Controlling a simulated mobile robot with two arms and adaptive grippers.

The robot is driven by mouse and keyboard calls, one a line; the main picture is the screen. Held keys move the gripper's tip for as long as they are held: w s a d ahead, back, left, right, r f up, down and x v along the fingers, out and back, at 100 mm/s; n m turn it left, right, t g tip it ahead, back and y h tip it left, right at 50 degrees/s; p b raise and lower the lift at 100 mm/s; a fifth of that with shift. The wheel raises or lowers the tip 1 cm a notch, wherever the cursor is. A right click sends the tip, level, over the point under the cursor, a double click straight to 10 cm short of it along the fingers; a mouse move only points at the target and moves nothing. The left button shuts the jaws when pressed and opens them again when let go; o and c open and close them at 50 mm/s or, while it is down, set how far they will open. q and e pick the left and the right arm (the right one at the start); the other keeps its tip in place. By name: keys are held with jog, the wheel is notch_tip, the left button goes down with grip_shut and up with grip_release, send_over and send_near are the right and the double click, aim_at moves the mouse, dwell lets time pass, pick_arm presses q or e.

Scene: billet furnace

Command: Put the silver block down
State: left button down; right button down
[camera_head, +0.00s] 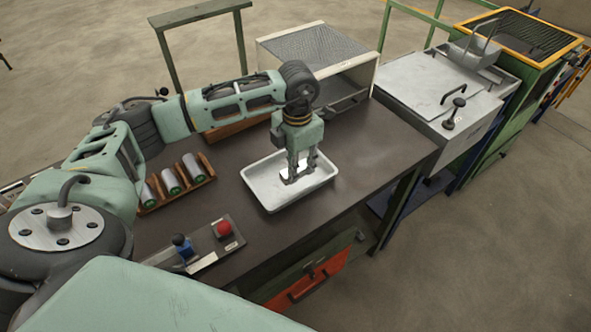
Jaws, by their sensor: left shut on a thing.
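My left gripper (300,172) points down over a white tray (268,200) on the dark workbench. It is shut on the silver block (292,176), a small bright piece between its fingertips. The block is inside the tray's outline as seen from above. I cannot tell whether it touches the tray floor. The fingers hide part of the block. My right gripper is not in view.
A wooden rack with several cylinders (172,181) stands left of the tray. A panel with a red button (223,229) and a blue knob (181,243) lies in front. A mesh-topped box (318,50) stands behind. The bench (375,150) is clear to the right.

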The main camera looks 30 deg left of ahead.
pick_arm(q)
jog(key=shift+w+a+f, duration=0.15)
jog(key=shift+a+f, duration=0.15)
jog(key=shift+f, duration=0.05)
notch_tip(320, 180, down, 4)
jog(key=shift+r+p, duration=0.2)
jog(key=shift+p, duration=0.6)
jog(key=shift+f, duration=0.2)
jog(key=c, duration=1.8)
grip_release()
jog(key=shift+o, duration=0.2)
